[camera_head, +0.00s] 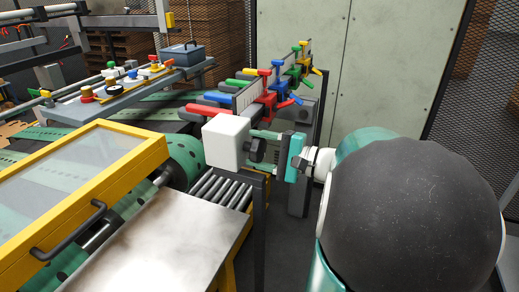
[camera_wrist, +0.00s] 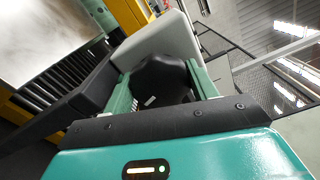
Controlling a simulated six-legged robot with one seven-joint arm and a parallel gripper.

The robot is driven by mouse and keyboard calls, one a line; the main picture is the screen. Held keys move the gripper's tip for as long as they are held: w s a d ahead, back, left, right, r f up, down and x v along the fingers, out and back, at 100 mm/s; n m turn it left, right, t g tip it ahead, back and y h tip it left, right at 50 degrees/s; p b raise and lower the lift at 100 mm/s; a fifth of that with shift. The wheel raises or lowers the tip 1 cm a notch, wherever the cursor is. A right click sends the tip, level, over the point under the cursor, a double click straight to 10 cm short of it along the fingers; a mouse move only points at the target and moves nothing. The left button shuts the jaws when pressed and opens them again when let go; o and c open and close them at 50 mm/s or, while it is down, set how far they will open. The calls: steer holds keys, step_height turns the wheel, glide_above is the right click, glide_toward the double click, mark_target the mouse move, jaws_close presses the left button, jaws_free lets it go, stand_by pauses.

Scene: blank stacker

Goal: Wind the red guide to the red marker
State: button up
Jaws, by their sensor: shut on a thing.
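My gripper (camera_head: 268,147) is shut on a dark lobed knob (camera_head: 256,151) at the right side of a pale block. In the wrist view my gripper (camera_wrist: 160,84) has its green fingers on both sides of the black knob (camera_wrist: 160,78). Behind the block, a red guide bar (camera_head: 207,109) points left, nearest in a row of coloured bars. A red clamp part (camera_head: 268,101) sits on the rail side of a pale scale plate (camera_head: 245,97). Which red piece is the marker cannot be told. The guides do not show in the wrist view.
The pale block (camera_head: 226,140) hides part of the rail. Blue, green and yellow guides stand farther back. A yellow-framed clear cover (camera_head: 85,180), metal table (camera_head: 165,240) and rollers (camera_head: 222,190) lie left. A grey cabinet (camera_head: 345,70) stands behind.

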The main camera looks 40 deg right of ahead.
steer(key=shift+m, duration=0.3)
steer(key=o, duration=1)
